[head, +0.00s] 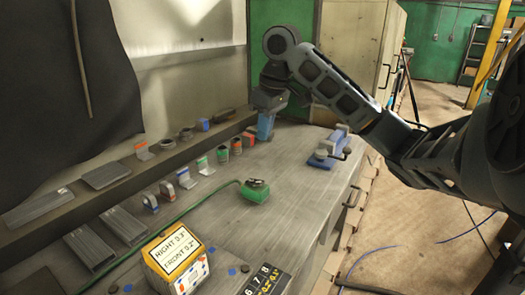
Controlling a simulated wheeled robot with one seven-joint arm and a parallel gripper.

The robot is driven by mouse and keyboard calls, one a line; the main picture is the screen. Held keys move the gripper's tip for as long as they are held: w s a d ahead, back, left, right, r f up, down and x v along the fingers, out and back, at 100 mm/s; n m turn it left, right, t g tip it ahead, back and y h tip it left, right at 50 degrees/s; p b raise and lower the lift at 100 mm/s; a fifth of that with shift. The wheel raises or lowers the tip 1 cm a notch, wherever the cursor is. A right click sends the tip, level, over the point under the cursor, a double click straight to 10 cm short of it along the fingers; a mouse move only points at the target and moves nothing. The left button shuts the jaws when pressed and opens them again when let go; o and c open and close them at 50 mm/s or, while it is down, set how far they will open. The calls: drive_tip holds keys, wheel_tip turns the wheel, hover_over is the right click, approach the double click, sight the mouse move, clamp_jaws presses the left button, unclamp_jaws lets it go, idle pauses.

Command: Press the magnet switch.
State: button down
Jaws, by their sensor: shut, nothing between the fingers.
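My gripper (264,133) points down over the far part of the grey workbench (215,235), its blue fingers closed together with nothing seen between them. A green block with a dark top (254,191) sits on the bench nearer the camera, with a green cable running from it to the lower left. It may be the magnet switch, but no label shows. My gripper is beyond this block and apart from it. I cannot tell whether the fingertips touch the bench.
A blue and grey clamp-like device (332,147) stands near the bench's right edge. Several small coloured parts line the shelf at the left. A yellow box with a sign (178,259) and a black number card (262,281) lie in front. The bench between block and clamp is clear.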

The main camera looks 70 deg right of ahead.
hover_over(258, 182)
drive_tip(key=x, duration=0.3)
drive_tip(key=s+x, duration=0.1)
drive_tip(key=x, duration=0.2)
drive_tip(key=s+x, duration=0.1)
drive_tip(key=x, duration=0.2)
drive_tip(key=shift+a+f, duration=0.2)
drive_tip(key=shift+f, duration=0.05)
drive_tip(key=shift+s+a+f, duration=0.1)
drive_tip(key=shift+s+f, duration=0.1)
drive_tip(key=shift+f, duration=0.75)
drive_tip(key=shift+s+f, duration=0.2)
drive_tip(key=shift+f, duration=0.7)
